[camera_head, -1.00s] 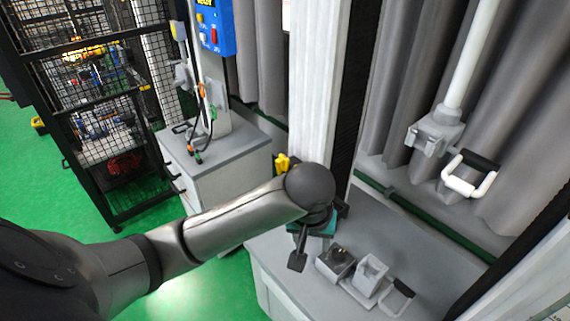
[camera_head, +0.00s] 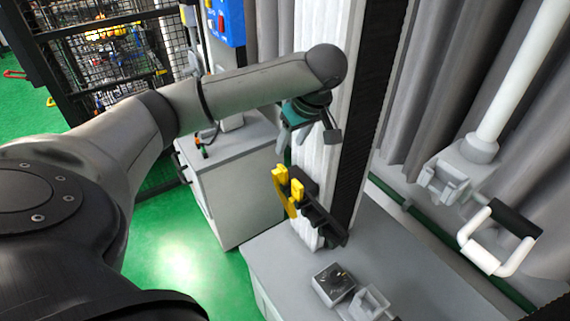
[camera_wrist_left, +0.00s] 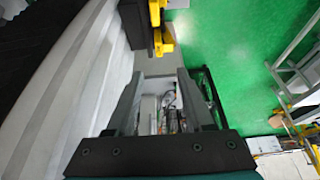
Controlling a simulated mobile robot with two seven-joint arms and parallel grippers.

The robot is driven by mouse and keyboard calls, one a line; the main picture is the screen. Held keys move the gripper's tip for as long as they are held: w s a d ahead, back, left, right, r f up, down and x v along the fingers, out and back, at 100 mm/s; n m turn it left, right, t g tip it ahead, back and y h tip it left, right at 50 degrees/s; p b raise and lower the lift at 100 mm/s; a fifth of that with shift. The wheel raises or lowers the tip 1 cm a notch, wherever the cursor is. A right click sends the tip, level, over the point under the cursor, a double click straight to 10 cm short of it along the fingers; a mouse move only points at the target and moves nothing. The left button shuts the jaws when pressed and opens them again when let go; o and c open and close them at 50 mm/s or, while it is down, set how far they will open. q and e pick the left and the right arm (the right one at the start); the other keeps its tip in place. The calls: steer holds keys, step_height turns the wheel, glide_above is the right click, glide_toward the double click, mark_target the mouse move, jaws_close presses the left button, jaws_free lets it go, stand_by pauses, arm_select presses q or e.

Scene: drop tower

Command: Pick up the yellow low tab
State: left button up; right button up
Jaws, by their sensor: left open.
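Yellow tabs stick out from a black bracket (camera_head: 322,217) low on the white tower column. One yellow tab (camera_head: 280,174) is upper left, and a second yellow tab (camera_head: 297,189) is just right and lower. A thin yellow piece hangs beneath them. I cannot tell for sure which is the low tab. My left gripper (camera_head: 309,136) is open and empty, above the tabs and apart from them, beside the column. In the left wrist view, the open jaws (camera_wrist_left: 159,76) show, with yellow tabs (camera_wrist_left: 162,38) beyond the fingertips. My right gripper is not in view.
The white column (camera_head: 340,100) rises from a grey table (camera_head: 410,250) holding small grey fixtures (camera_head: 334,285). A white handle (camera_head: 495,240) hangs at right. A grey cabinet (camera_head: 240,160) stands behind left, near a black mesh cage (camera_head: 110,60). Green floor is open between.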

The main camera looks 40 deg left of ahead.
arm_select(q)
glide_above(283, 168)
steer(key=d, duration=0.2)
step_height(283, 168, down, 4)
steer(key=f, duration=0.1)
steer(key=shift+s+a+f, duration=0.2)
steer(key=shift+s+a, duration=0.05)
steer(key=shift+a, duration=0.05)
steer(key=x, duration=0.5)
steer(key=shift+d+f, duration=0.25)
steer(key=shift+d, duration=0.1)
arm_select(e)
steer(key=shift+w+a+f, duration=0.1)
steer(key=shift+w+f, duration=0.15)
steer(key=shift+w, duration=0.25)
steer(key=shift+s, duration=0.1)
arm_select(q)
steer(key=shift+c, duration=0.7)
jaws_close()
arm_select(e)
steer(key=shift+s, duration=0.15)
